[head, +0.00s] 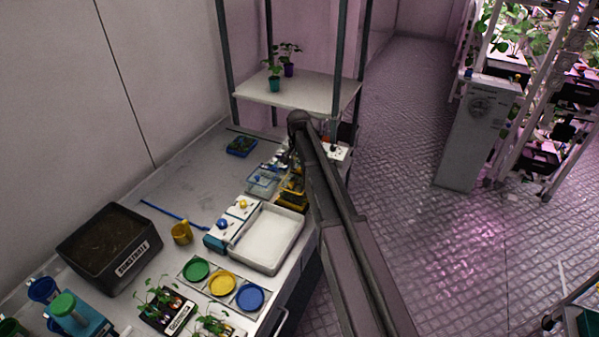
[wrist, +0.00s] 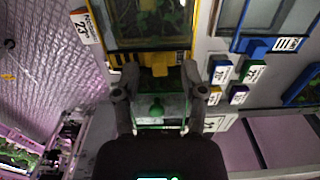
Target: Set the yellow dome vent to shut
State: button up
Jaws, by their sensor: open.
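The yellow-framed dome (wrist: 201,38) is at the top middle of the wrist view, with plants under its clear cover. A yellow tab (wrist: 159,66), probably its vent, sticks out from the near edge. My gripper (wrist: 160,72) is open, with one finger on each side of this tab. I cannot tell whether the fingers touch it or how the vent is set. In the head view the yellow dome (head: 291,194) stands on the bench, partly behind my arm, and the gripper is not clearly visible.
A blue-framed dome (wrist: 257,45) stands right of the yellow one, with small coloured blocks (wrist: 220,72) between them. A white tray (head: 268,238) and shelf rack (head: 300,92) flank the domes. Open floor lies right.

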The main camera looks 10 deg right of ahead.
jog(key=shift+f, duration=0.3)
grip_shut()
jog(key=shift+s+d, duration=0.6)
jog(key=shift+d, duration=0.2)
jog(key=shift+s+d, duration=0.55)
jog(key=shift+d, duration=0.2)
grip_release()
jog(key=shift+w+a, duration=0.1)
